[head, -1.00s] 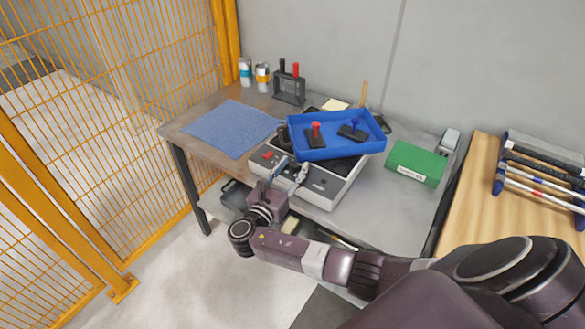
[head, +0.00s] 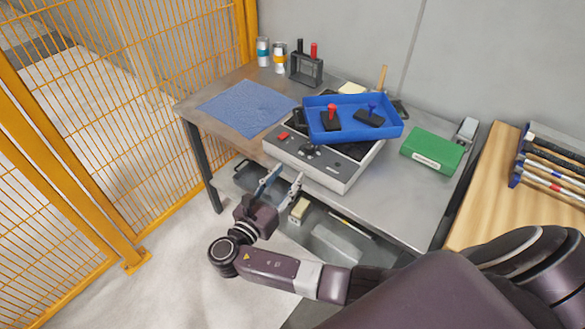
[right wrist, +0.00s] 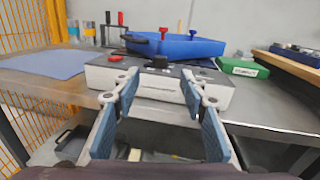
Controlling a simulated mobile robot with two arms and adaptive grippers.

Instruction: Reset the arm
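My right gripper (head: 281,182) is open and empty in front of the table's front edge, apart from everything on the table. It also shows in the right wrist view (right wrist: 160,95), with its two blue-padded fingers spread wide. The grey control box (head: 345,178) with a red button sits on the metal table (head: 400,205) beyond it. A blue tray (head: 350,135) rests on the box and holds a red-knobbed and a blue-knobbed black piece. My left gripper is not in view.
A blue cloth (head: 246,107) lies at the table's left. Two cans (head: 279,57) and a black rack (head: 306,70) stand at the back. A green case (head: 432,151) lies at the right. An orange mesh fence (head: 90,130) bounds the left side. A lower shelf is under the table.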

